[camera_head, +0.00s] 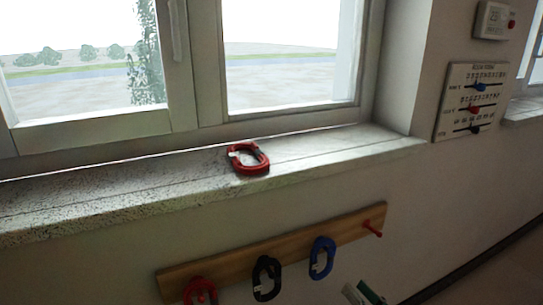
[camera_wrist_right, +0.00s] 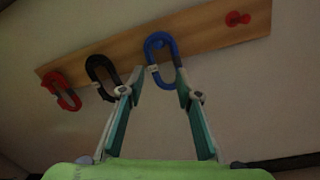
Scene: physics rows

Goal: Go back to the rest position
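My right gripper (camera_head: 364,293) shows at the bottom edge of the head view, below the wooden peg rail (camera_head: 215,264). In the right wrist view my right gripper (camera_wrist_right: 159,82) has its two fingers apart with nothing held between them. A blue carabiner-like loop (camera_head: 331,258) hangs on the rail; it shows just beyond the fingertips in the right wrist view (camera_wrist_right: 171,50). A black loop (camera_head: 257,280) and a red loop (camera_head: 190,291) hang to its left. Another red loop (camera_head: 264,160) lies on the windowsill. My left gripper is not in view.
The stone windowsill (camera_head: 100,197) juts out above the rail. The rail's right-end red peg (camera_head: 372,229) is bare. A panel with sliders (camera_head: 456,120) and a thermostat-like box (camera_head: 491,19) are on the wall at right. The wall right of the rail is clear.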

